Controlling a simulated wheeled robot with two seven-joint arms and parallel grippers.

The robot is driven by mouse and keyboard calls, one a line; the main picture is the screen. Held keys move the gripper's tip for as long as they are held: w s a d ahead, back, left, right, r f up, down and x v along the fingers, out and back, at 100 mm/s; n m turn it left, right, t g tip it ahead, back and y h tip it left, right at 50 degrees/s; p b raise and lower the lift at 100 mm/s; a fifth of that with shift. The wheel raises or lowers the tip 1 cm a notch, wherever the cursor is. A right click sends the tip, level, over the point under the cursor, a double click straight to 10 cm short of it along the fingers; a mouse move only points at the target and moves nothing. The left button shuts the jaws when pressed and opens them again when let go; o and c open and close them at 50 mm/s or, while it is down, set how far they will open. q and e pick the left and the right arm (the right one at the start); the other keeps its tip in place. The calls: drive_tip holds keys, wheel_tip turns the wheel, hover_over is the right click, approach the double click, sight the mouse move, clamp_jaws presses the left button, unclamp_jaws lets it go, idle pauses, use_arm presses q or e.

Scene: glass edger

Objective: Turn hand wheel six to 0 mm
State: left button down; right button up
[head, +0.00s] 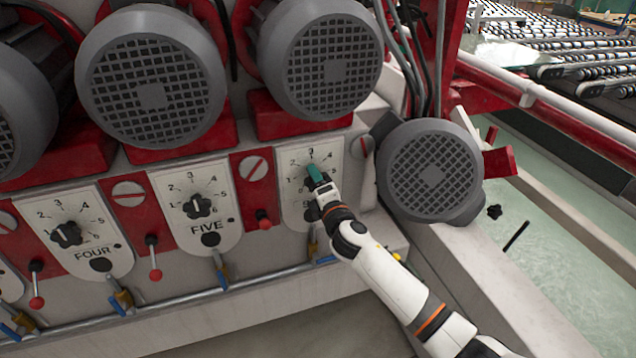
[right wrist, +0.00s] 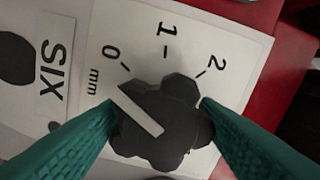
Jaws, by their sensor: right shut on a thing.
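Hand wheel six (right wrist: 180,92) is a black lobed knob with a pale pointer bar, on a white dial plate (right wrist: 140,35) marked 0, 1, 2, mm and SIX. In the right wrist view the pointer aims up-left, close to the 0 mark and slightly to its mm side; the raised knob and slanted view hide the exact reading. My right gripper (head: 316,176) is shut on the knob, a teal finger on each side of it. In the head view the gripper covers most of the knob and the lower part of its dial plate (head: 297,160). My left gripper is out of view.
Hand wheels five (head: 197,206) and four (head: 66,234) stand to the left with their dials. Red-tipped levers (head: 264,219) sit between the plates. Large grey motors (head: 318,65) hang above, and another motor (head: 430,170) is close right of my gripper. A pipe runs below.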

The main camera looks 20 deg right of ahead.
drive_tip(key=o, duration=1)
drive_tip(key=s+b, duration=0.2)
drive_tip(key=s, duration=1)
drive_tip(key=shift+d, duration=0.2)
